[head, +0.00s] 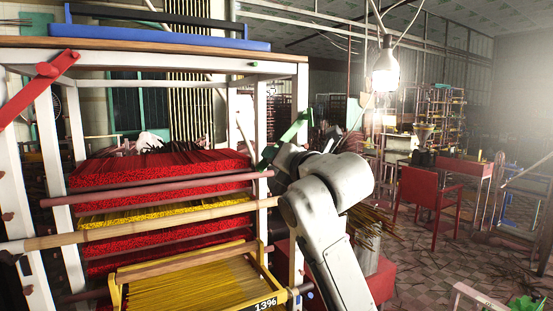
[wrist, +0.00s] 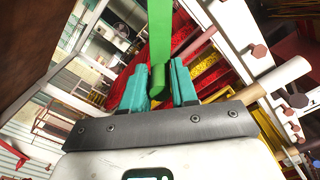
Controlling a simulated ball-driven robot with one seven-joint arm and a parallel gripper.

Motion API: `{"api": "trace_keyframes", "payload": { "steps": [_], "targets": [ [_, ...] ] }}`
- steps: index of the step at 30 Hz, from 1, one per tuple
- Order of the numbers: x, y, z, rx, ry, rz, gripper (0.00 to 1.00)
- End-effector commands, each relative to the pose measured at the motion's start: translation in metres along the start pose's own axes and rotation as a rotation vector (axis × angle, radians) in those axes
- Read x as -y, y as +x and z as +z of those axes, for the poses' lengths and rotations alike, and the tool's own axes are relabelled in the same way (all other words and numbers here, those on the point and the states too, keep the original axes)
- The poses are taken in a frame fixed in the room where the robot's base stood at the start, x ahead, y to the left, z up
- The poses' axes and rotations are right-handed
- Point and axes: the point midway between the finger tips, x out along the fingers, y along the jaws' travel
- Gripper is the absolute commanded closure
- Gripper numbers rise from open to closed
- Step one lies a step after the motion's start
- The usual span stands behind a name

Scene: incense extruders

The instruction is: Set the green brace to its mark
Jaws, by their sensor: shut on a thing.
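The green brace (head: 288,138) is a flat bar with a small block at its upper end. In the head view it slants up to the right beside the right front post (head: 261,120) of the white rack. In the wrist view the brace (wrist: 160,35) runs up between the teal fingers of my gripper (wrist: 160,82), which is shut on it. My fingers are mostly hidden behind my arm in the head view. A white post with brown bolts (wrist: 259,50) stands right of the brace in the wrist view. I cannot make out the mark or whether the brace touches the post.
A red brace (head: 38,88) slants across the rack's left post. Red and yellow incense stacks (head: 160,168) fill the rack, behind rods and a bamboo pole (head: 140,227). A yellow tray (head: 195,285) sits low in front. A red chair (head: 432,195) stands right on open tiled floor.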

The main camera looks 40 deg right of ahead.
Motion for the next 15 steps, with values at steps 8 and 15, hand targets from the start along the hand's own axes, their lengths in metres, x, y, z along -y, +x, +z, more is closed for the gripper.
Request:
{"api": "trace_keyframes", "payload": {
  "steps": [8,15],
  "targets": [
    [-0.0032,-0.0005,0.0006,0.002,-0.003,0.007,0.54],
    [-0.0016,-0.0023,0.0002,0.002,-0.001,0.004,0.54]
  ]
}}
